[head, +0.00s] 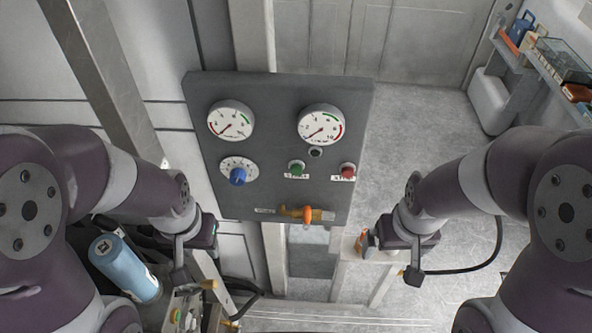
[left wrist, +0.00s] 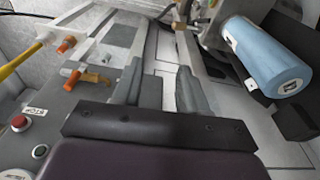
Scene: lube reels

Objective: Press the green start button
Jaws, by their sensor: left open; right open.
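The green start button (head: 297,168) is on a dark grey upright panel (head: 262,140), left of the red stop button (head: 347,171). The stop button also shows in the left wrist view (left wrist: 20,123). My left gripper (head: 212,238) is below and left of the panel in the head view, apart from the button. In the left wrist view its two fingers (left wrist: 160,92) are spread with nothing between them. My right gripper (head: 366,243) is open and empty, below and right of the panel. Neither gripper touches the panel buttons.
The panel has two gauges (head: 231,121) (head: 321,124), a blue knob (head: 238,176) and an orange-handled valve (head: 307,214). A blue cylinder (head: 124,267) is at lower left; it also shows in the left wrist view (left wrist: 265,57). A shelf (head: 556,75) stands at right. The space before the buttons is clear.

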